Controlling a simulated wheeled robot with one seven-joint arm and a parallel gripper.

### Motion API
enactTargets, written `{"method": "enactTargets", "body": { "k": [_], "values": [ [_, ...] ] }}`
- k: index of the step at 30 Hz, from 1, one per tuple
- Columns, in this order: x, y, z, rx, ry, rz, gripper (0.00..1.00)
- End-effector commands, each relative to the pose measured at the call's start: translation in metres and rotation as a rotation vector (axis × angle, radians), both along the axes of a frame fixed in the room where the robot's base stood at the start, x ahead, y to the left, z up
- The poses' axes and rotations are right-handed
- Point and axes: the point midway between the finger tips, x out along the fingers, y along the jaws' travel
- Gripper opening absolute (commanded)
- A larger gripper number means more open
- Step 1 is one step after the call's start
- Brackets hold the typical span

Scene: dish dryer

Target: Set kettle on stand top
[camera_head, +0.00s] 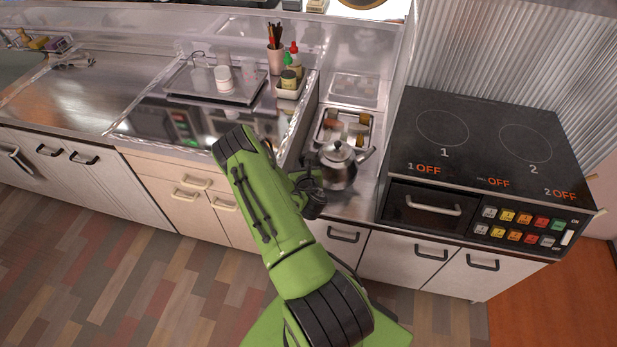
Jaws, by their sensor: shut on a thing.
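A silver metal kettle (339,172) with a dark lid knob stands upright at the narrow counter between the glossy counter section and the stove, its spout pointing right. My gripper (316,172) is at the kettle's left side, shut on it, apparently at the handle. My green arm reaches up to it from below. The fingers and handle are dark and partly hidden, so the exact grip is unclear. I cannot tell whether the kettle's base touches the counter. Which surface is the stand is not clear; a raised glossy dark-fronted unit (150,122) lies left of the kettle.
A tray (180,93) with a white cup (223,78) sits on the unit. A utensil holder (276,62) and a bottle caddy (291,91) stand at its right edge. A small condiment tray (345,116) is behind the kettle. The two-burner stove (470,150) is to the right.

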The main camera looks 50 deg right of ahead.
Motion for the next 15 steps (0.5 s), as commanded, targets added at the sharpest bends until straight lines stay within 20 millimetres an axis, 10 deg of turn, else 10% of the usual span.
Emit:
{"method": "enactTargets", "body": {
  "k": [15],
  "values": [
    [0.001, -0.001, -0.040, -0.009, 0.002, 0.003, 0.00]
  ]
}}
